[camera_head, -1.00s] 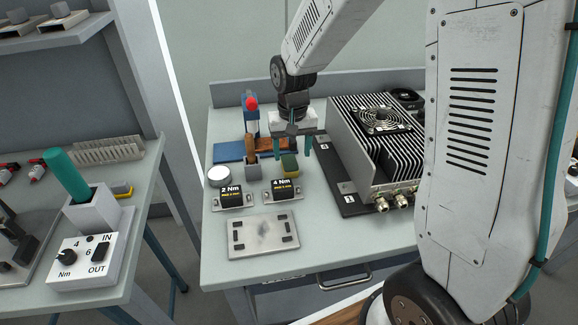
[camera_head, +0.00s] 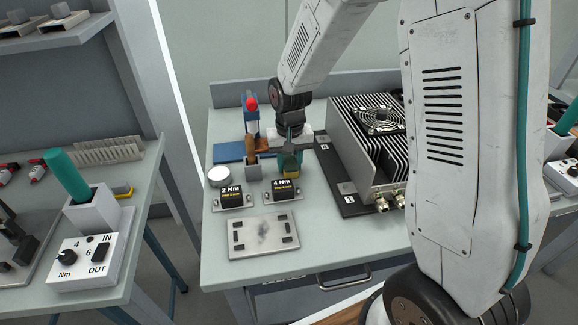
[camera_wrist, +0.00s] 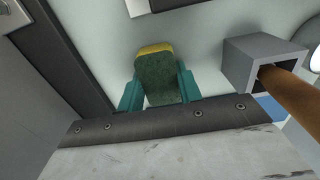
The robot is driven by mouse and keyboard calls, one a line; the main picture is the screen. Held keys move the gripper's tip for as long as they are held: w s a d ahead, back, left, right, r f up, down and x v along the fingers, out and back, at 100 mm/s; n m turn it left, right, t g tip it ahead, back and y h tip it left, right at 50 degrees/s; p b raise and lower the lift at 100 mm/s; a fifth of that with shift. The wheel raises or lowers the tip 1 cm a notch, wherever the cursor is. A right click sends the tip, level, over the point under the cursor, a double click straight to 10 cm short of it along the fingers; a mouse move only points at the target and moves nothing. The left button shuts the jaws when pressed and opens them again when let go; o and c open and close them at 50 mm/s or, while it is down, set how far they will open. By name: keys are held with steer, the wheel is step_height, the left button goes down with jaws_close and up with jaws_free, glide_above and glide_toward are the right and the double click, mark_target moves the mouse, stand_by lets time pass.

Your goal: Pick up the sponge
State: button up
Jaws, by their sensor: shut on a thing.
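The sponge (camera_wrist: 157,78) is green with a yellow layer. In the wrist view it sits between the two teal fingers of my gripper (camera_wrist: 158,92), which touch its sides. In the head view the sponge (camera_head: 291,171) shows just below my gripper (camera_head: 291,160), behind the 4 Nm block. My gripper is shut on the sponge. I cannot tell whether the sponge still touches the table.
A grey holder with a brown handle (camera_wrist: 262,66) stands close beside the sponge. The 4 Nm block (camera_head: 283,190) and 2 Nm block (camera_head: 231,195) are in front. A finned metal unit (camera_head: 365,150) stands to the right. A metal plate (camera_head: 263,236) lies near the front edge.

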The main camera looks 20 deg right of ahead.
mark_target(289, 162)
step_height(289, 162, up, 18)
stand_by(0.7)
steer(key=shift+o, duration=1.1)
steer(key=shift+c, duration=0.7)
steer(key=shift+s+a, duration=0.1)
